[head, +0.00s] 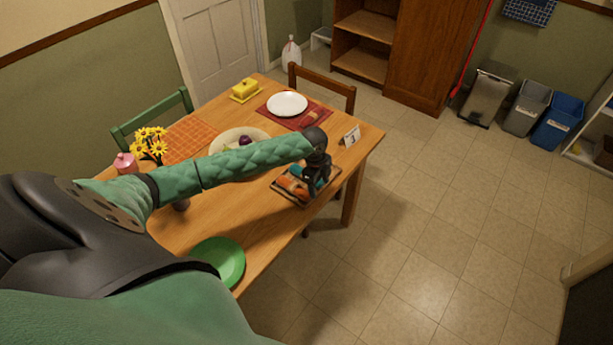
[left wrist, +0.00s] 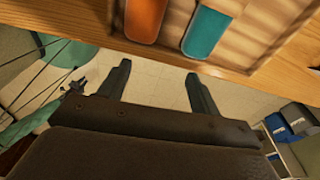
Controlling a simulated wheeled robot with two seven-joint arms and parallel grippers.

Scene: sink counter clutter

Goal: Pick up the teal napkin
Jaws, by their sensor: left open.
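The teal napkin (left wrist: 206,33) is a rolled bundle lying in a wooden tray (left wrist: 268,38), at the top of the left wrist view. An orange napkin (left wrist: 145,18) lies beside it to the left. In the head view the teal napkin (head: 296,171) shows only partly, next to my left gripper (head: 314,188), which points down over the tray and hides part of it. In the left wrist view the two fingers (left wrist: 160,72) are spread apart with nothing between them. They appear below the napkin in the picture, with the floor behind them. My right gripper is in neither view.
The tray sits near the right edge of the wooden table (head: 210,215). A small white card (head: 352,136), a white plate (head: 287,104) on a red mat, a cream plate (head: 226,136) and a green plate (head: 222,258) share the table. Open floor lies to the right.

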